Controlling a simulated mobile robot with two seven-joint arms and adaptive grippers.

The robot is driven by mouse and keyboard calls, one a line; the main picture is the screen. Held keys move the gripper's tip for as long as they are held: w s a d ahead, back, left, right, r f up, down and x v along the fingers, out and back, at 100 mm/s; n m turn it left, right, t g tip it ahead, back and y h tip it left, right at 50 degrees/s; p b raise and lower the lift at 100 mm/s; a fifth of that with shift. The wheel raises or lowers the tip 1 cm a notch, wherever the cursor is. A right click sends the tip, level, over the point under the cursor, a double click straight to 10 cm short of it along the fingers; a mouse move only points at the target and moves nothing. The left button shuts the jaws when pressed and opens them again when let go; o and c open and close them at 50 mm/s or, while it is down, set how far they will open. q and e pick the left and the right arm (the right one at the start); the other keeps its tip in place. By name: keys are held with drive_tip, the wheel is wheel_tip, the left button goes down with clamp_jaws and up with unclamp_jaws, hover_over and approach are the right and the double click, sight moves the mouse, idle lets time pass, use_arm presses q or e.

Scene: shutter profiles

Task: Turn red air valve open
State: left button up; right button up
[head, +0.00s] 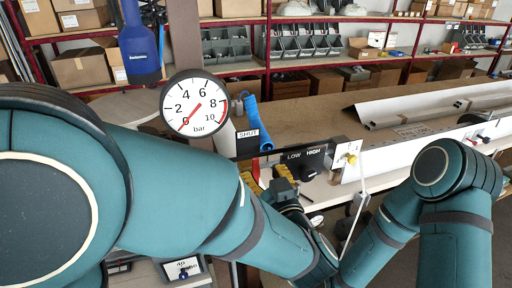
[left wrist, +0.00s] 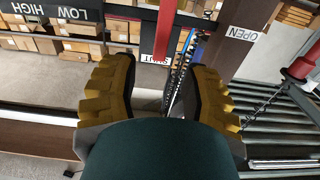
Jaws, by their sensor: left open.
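The red air valve lever (left wrist: 165,30) hangs down in the left wrist view, with its end beside the SHUT label (left wrist: 155,58). The OPEN label (left wrist: 241,33) is to its right. In the head view a small red part of the lever (head: 256,168) shows below the SHUT label (head: 248,134); the rest is hidden. My left gripper (head: 270,182) is open and empty beside it. In the left wrist view the lever lies beyond the yellow fingers (left wrist: 160,92), between their directions, with no contact visible. My right gripper is out of view.
The pressure gauge (head: 195,103) has its needle at about 0. A blue hose (head: 257,122) hangs near the valve. A LOW/HIGH selector (head: 306,165) is to its right. A blue tool (head: 140,48) hangs upper left. In the left wrist view a red tool (left wrist: 303,65) hangs at right.

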sight(256, 162)
use_arm(q)
drive_tip(key=shift+x, duration=2.75)
clamp_jaws()
